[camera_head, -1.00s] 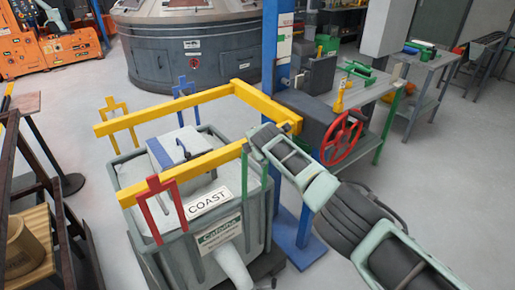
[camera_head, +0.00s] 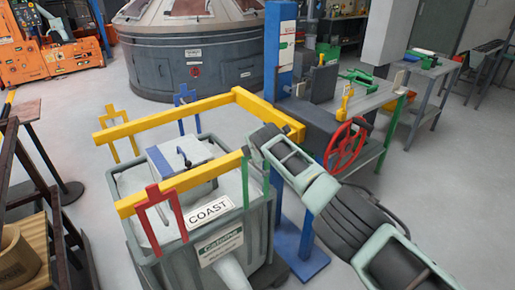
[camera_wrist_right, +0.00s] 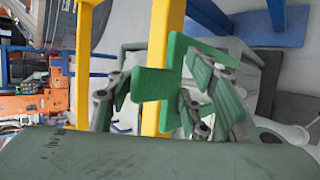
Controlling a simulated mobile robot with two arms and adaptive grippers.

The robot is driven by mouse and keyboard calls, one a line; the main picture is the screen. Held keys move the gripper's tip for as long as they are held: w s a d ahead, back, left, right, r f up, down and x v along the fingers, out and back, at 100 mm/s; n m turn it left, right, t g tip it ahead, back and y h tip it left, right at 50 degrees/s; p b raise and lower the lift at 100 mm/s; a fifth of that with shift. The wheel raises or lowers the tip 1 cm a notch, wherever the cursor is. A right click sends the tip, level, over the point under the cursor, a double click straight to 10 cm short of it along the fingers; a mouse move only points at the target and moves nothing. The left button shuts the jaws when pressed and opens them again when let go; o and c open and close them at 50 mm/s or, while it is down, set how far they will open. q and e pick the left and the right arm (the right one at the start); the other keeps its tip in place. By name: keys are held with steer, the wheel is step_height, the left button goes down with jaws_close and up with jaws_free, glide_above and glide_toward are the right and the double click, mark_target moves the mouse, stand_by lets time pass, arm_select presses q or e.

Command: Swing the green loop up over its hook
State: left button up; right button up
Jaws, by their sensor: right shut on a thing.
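The green loop (camera_head: 246,181) rises from the near right corner of the grey bin, beside the near yellow beam (camera_head: 200,174). Its top is hidden behind my right gripper (camera_head: 259,143) in the head view. In the right wrist view, the green loop (camera_wrist_right: 174,58) is a flat, angular piece crossing in front of a yellow bar (camera_wrist_right: 160,35). My right gripper (camera_wrist_right: 155,90) is shut on it there, with a finger on each side. I cannot tell whether the loop is around the beam or only beside it. My left gripper is not in view.
Red (camera_head: 164,211), yellow (camera_head: 122,132) and blue (camera_head: 183,100) loops stand at the bin's other corners. The yellow frame joins a blue post (camera_head: 279,45). A red handwheel (camera_head: 345,145) sits close behind my right arm. Floor right of the arm is clear.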

steer(key=shift+w+a+r, duration=0.1)
steer(key=shift+w+r, duration=0.05)
steer(key=shift+r, duration=0.6)
steer(key=s+f+v, duration=0.1)
steer(key=v, duration=1)
steer(key=shift+f, duration=0.1)
